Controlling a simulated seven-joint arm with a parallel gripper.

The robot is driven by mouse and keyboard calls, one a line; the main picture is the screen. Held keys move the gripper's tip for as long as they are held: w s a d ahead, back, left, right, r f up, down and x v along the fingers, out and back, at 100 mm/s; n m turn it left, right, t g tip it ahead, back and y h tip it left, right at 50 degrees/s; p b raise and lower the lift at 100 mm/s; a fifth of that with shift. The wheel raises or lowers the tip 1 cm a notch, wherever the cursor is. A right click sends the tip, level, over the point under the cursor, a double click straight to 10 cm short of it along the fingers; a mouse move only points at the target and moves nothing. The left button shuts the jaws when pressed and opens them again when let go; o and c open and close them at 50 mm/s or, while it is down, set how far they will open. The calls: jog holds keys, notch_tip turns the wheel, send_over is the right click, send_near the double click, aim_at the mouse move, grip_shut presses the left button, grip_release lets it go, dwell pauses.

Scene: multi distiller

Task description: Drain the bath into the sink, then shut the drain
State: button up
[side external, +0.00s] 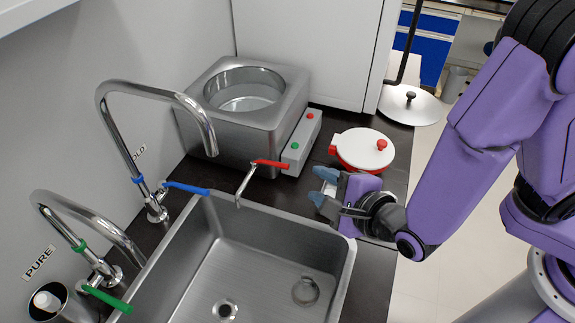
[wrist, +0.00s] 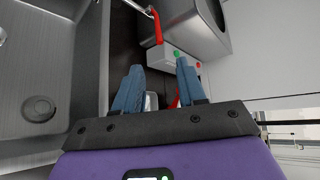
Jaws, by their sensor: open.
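The bath (side external: 232,137) is a square steel box with a round well that appears to hold clear liquid; it also shows in the wrist view (wrist: 203,24). A drain pipe (side external: 243,187) comes from its front and bends down at the sink's back rim. Its red lever handle (side external: 272,163) points right, toward the control box, and shows in the wrist view (wrist: 157,27). The steel sink (side external: 192,270) stands in front of the bath. My gripper (side external: 322,186) is open and empty, right of the red handle and apart from it. Its blue fingers show in the wrist view (wrist: 160,66).
A control box (side external: 301,142) with green and red buttons stands beside the bath. Taps with blue (side external: 186,188) and green (side external: 107,299) handles line the left.

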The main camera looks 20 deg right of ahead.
aim_at(288, 168)
jog(key=x, duration=1.2)
jog(key=shift+w+f, duration=0.15)
jog(key=shift+f, duration=0.05)
grip_shut()
jog(key=shift+a, duration=0.1)
jog(key=shift+s+a+m+h, duration=0.35)
jog(key=shift+a+m+h, duration=0.05)
jog(key=shift+m+h, duration=0.55)
jog(key=shift+s+a+m+h, duration=0.35)
jog(key=shift+a+m+h, duration=0.1)
jog(key=shift+m+h, duration=0.5)
